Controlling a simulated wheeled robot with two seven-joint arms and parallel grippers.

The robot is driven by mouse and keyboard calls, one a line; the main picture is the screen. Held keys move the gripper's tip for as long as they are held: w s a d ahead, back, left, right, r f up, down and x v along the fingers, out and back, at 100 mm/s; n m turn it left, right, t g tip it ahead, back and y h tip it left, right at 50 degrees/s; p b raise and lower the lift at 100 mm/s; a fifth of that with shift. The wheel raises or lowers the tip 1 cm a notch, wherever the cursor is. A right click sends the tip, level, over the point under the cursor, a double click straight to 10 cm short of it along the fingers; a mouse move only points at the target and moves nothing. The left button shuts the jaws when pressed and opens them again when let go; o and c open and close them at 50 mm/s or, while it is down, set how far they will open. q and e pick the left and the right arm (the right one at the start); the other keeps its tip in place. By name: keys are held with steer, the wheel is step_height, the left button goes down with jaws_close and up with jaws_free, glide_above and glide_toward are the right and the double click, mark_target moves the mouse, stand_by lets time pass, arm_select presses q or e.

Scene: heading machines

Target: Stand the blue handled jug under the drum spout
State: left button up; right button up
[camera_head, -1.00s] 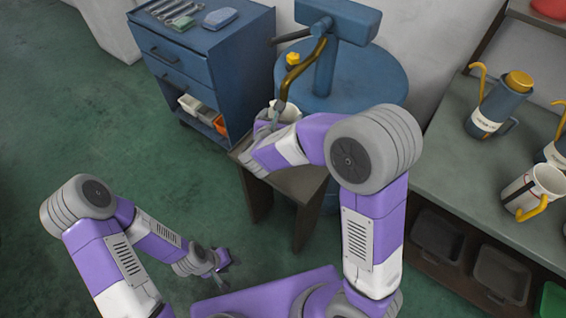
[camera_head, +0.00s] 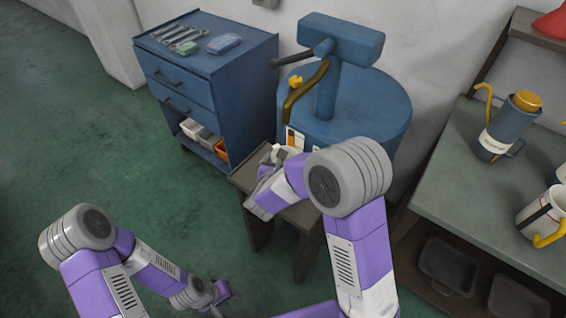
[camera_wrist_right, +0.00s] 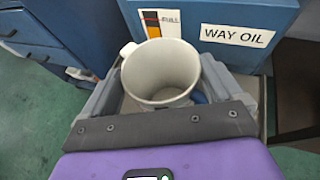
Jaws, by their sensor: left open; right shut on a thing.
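The jug (camera_wrist_right: 165,70) has a pale, empty-looking inside and a lip at its left; a blue patch at its lower right may be its handle. My right gripper (camera_wrist_right: 160,95) is shut on it, one finger on each side. In the head view the jug (camera_head: 285,151) is mostly hidden by my right gripper (camera_head: 266,178). It is over the stand (camera_head: 240,180), in front of the blue drum (camera_head: 375,110); I cannot tell whether it touches the stand. The brass spout (camera_head: 308,88) ends above it. My left gripper (camera_head: 220,297) is open and empty, low at the left.
A blue drawer cabinet (camera_head: 200,75) with tools on top stands left of the drum. A bench (camera_head: 450,180) at the right holds a blue-grey jug (camera_head: 508,125) and a white mug (camera_head: 545,215). Green floor at the left is clear.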

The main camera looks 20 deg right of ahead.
steer(key=shift+f, duration=0.1)
steer(key=o, duration=1.1)
steer(key=p+v, duration=0.2)
steer(key=v, duration=1)
steer(key=shift+p, duration=0.3)
steer(key=shift+d, duration=0.1)
